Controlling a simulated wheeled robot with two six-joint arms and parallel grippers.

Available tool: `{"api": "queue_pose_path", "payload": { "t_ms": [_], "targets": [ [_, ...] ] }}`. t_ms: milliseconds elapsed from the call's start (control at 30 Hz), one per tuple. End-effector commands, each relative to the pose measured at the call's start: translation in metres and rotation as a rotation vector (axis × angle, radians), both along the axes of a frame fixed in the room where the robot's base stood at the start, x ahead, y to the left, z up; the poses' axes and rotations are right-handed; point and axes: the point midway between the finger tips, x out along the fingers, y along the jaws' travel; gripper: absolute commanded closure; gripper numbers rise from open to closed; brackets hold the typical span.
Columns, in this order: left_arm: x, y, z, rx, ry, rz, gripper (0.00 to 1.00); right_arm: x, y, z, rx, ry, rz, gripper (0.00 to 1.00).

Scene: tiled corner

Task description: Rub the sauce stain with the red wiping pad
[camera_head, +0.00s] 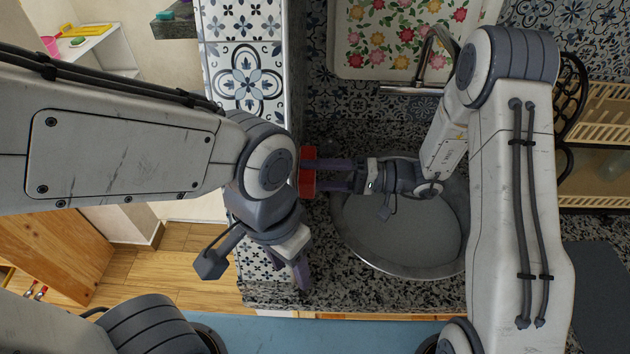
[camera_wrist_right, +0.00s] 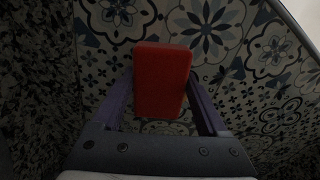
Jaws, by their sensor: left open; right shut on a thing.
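The red wiping pad (camera_head: 308,185) is between the fingers of my right gripper (camera_head: 324,174), above the left side of the granite counter and near the patterned tile wall. In the right wrist view the red pad (camera_wrist_right: 162,82) is held between the two purple fingers, with patterned tiles behind it. I cannot tell whether it touches the tiles. My left gripper (camera_head: 301,268) is open and empty, low in the head view near the counter's left end. No sauce stain can be made out in either view; my arms and the pad hide parts of the wall and counter.
A round metal sink (camera_head: 400,262) lies under my right forearm, with a faucet (camera_head: 425,70) behind it. A floral tray (camera_head: 395,35) stands at the back. A dish rack (camera_head: 600,110) is at the right. Bare speckled counter (camera_head: 290,292) shows near the front left.

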Motion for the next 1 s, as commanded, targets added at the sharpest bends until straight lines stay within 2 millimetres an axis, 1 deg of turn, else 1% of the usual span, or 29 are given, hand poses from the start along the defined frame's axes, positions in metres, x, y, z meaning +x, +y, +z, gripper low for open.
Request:
{"api": "queue_pose_path", "payload": {
  "t_ms": [33, 133, 433, 700, 833, 1000],
  "targets": [
    [0.000, 0.000, -0.004, 0.000, 0.000, 0.000, 0.50, 0.005, 0.000, -0.002, 0.000, -0.004, 0.000, 0.68],
    [0.000, 0.000, -0.007, 0.000, 0.000, 0.000, 0.50, 0.013, -0.001, -0.002, 0.000, -0.004, 0.000, 0.68],
    [0.000, 0.000, -0.011, 0.000, 0.000, 0.000, 0.50, 0.024, -0.001, -0.001, 0.000, -0.002, 0.000, 0.68],
    [0.000, 0.000, -0.023, 0.000, 0.000, 0.000, 0.50, 0.048, 0.002, -0.002, 0.000, -0.004, 0.000, 0.68],
    [0.000, 0.000, -0.025, 0.000, 0.000, 0.000, 0.50, 0.054, 0.002, -0.001, 0.000, -0.002, 0.000, 0.68],
    [0.000, 0.000, -0.022, 0.000, 0.000, 0.000, 0.50, 0.056, 0.002, 0.004, 0.001, -0.001, 0.000, 0.68]
  ]
}}
